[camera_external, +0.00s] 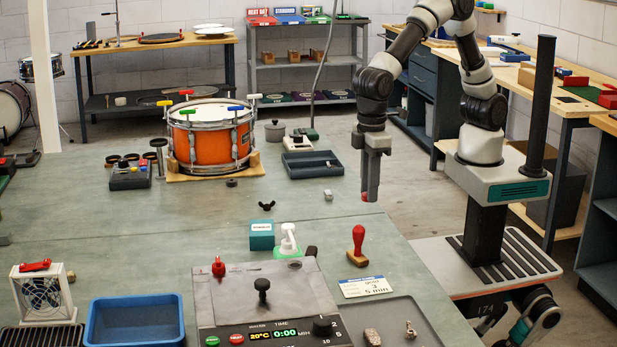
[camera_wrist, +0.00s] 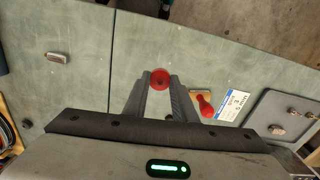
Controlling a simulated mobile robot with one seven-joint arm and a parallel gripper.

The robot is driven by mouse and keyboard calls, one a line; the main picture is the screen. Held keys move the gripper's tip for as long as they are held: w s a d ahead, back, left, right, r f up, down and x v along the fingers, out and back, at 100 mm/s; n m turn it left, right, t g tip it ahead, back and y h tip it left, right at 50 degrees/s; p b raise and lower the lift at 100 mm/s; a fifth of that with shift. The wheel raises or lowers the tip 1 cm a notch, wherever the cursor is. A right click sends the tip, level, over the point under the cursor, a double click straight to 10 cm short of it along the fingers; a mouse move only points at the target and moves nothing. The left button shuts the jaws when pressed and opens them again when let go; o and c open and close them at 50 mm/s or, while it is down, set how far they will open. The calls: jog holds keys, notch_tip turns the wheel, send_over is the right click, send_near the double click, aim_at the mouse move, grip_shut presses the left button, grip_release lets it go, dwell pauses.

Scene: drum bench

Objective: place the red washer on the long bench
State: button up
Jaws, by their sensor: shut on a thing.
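The red washer (camera_wrist: 160,79) is held between the fingertips of my gripper (camera_wrist: 160,88) in the wrist view. In the external view only a bit of red washer (camera_external: 365,196) shows at the tips of my gripper (camera_external: 367,190), which points down. The fingers are shut on it, and it appears to hang above the large green-topped bench (camera_external: 350,228), near its right side. The same bench top (camera_wrist: 85,90) fills much of the wrist view. A wooden-topped bench (camera_external: 560,100) runs along the right wall.
A red-handled stamp (camera_external: 358,246), a white card (camera_external: 367,287) and a grey tray (camera_external: 425,330) lie nearby. A small grey block (camera_external: 328,195) sits left of my gripper. Bare green surface surrounds the block.

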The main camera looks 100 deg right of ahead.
aim_at(367, 235)
notch_tip(367, 235, down, 9)
jog(key=shift+f+b, duration=0.15)
jog(key=shift+b, duration=0.35)
jog(key=shift+f, duration=0.15)
jog(key=shift+f, duration=0.1)
jog(key=o, duration=1.1)
